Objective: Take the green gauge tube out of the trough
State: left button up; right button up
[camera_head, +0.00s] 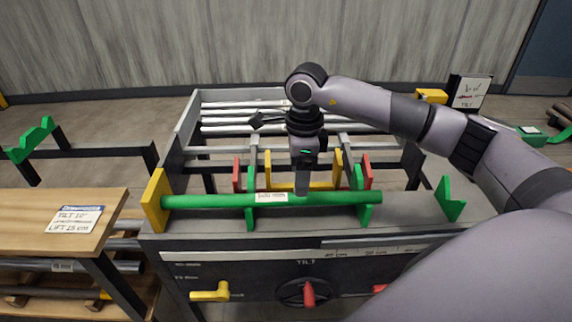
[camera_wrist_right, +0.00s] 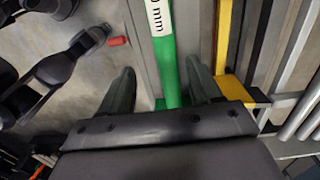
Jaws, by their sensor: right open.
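The green gauge tube (camera_head: 215,200) with a white label lies level along the front of the grey trough frame (camera_head: 190,228). Its left end meets a yellow end plate (camera_head: 156,200), and green upright supports (camera_head: 363,214) stand along it. My right gripper (camera_head: 302,188) points down over the tube, right of its label. In the right wrist view the open fingers (camera_wrist_right: 160,92) stand on either side of the green tube (camera_wrist_right: 169,72). I cannot tell whether they touch it. My left gripper is not seen in the head view.
Yellow and red uprights (camera_head: 338,168) stand close behind the tube. White rods (camera_head: 235,113) lie at the back of the frame. A wooden table (camera_head: 40,235) with a tilt and lift card (camera_head: 75,219) is at left. A green wedge (camera_head: 449,199) stands at the right end.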

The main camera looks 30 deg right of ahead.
aim_at(309, 194)
jog(key=shift+w+d, duration=0.15)
jog(key=shift+d, duration=0.25)
jog(key=shift+f, duration=0.25)
jog(key=shift+f+p, duration=0.35)
jog(key=shift+f, duration=2.8)
jog(key=shift+r, duration=0.1)
grip_shut()
jog(key=shift+d, duration=0.15)
jog(key=shift+s+d, duration=0.45)
jog(key=shift+d, duration=0.15)
